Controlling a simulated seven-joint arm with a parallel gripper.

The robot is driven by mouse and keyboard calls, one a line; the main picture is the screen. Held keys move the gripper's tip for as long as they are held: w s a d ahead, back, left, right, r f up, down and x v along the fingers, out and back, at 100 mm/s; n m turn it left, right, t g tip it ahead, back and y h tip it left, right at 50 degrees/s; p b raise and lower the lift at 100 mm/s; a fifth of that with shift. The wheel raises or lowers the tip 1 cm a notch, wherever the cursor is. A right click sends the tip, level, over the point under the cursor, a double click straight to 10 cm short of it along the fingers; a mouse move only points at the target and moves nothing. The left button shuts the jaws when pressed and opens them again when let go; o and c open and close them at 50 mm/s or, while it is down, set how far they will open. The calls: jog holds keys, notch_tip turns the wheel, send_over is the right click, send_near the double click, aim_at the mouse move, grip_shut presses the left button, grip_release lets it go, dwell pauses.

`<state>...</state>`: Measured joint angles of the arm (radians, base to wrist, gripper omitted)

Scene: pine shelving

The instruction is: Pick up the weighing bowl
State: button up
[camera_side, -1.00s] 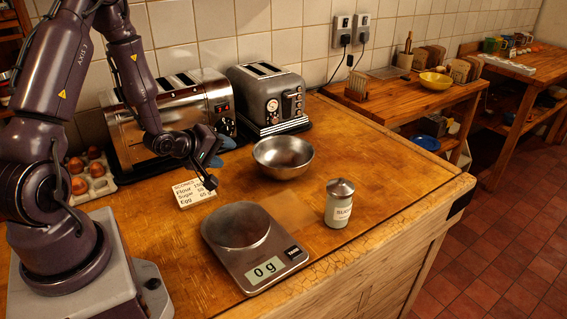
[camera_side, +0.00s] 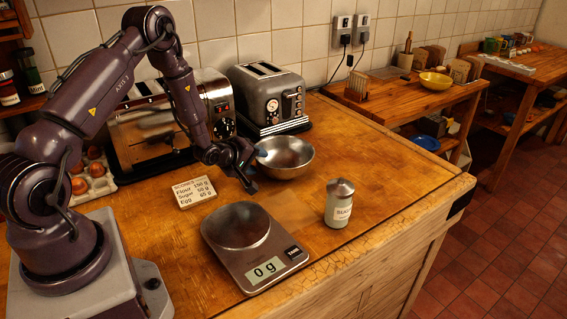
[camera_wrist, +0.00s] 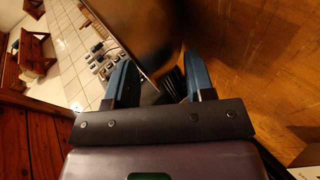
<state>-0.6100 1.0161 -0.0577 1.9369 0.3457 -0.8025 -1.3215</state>
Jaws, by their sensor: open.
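The weighing bowl (camera_side: 290,152), a round shiny metal bowl, stands upright on the wooden worktop in front of the grey toaster. My gripper (camera_side: 250,172) is open at the bowl's left side, with its fingers close to the rim and overlapping its left edge in the side view. In the wrist view my gripper (camera_wrist: 158,60) shows two blue fingers apart. A smooth brownish metal surface, apparently the bowl (camera_wrist: 145,30), reaches down between their tips. Whether a finger touches it, I cannot tell.
A scale (camera_side: 254,253) reading 0 g stands in front of the bowl, and a lidded sugar jar (camera_side: 340,204) at its front right. A recipe card (camera_side: 194,191) lies to the left. The grey toaster (camera_side: 268,98) and a long toaster (camera_side: 150,130) stand behind.

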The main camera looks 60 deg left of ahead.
jog(key=shift+w, duration=0.1)
jog(key=shift+c, duration=0.2)
grip_shut()
jog(key=shift+r, duration=0.1)
